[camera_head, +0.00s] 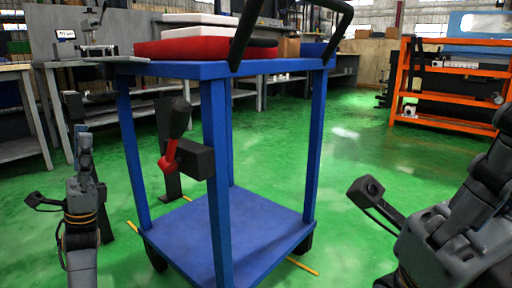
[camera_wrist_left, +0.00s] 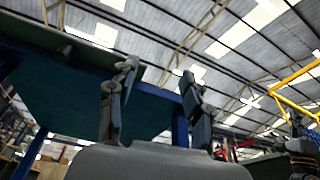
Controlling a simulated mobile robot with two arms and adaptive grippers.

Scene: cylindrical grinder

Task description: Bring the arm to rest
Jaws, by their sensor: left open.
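My left gripper (camera_head: 82,142) is in the lower left of the head view, left of the blue cart, with its fingers pointing up. In the left wrist view the two fingers (camera_wrist_left: 160,95) stand apart with nothing between them, so it is open and empty. My right arm (camera_head: 460,225) shows at the lower right of the head view, with a small box on a bracket beside it. I cannot make out the fingers of the right gripper.
A blue cart (camera_head: 216,135) stands in the middle, with red and white trays (camera_head: 205,47) on top and a red-and-black tool (camera_head: 172,150) at its side. An orange shelf (camera_head: 447,98) stands at the back right. Green floor (camera_head: 352,150) is clear between them.

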